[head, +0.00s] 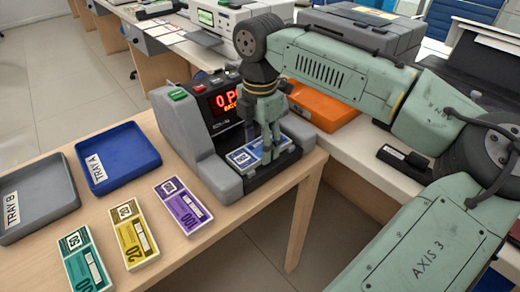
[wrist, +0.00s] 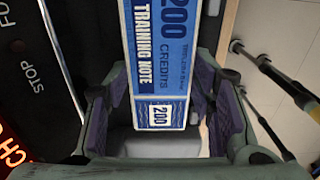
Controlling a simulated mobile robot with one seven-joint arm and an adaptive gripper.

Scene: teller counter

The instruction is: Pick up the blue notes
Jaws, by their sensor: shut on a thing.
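The blue notes (head: 243,157) lie in the output tray of the grey counting machine (head: 213,172), a banded stack marked 200. In the wrist view the blue notes (wrist: 160,55) run from the top edge down between the finger pads. My gripper (head: 265,143) points down over the tray from above. In the wrist view my gripper (wrist: 160,125) has a finger on each side of the stack's near end and is shut on it. The fingertips are partly hidden in the head view.
Purple (head: 182,205), yellow (head: 134,236) and green (head: 86,261) note stacks lie on the wooden table. Blue Tray A (head: 118,183) and grey Tray B (head: 65,203) are empty at the left. An orange box (head: 325,108) stands behind my gripper.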

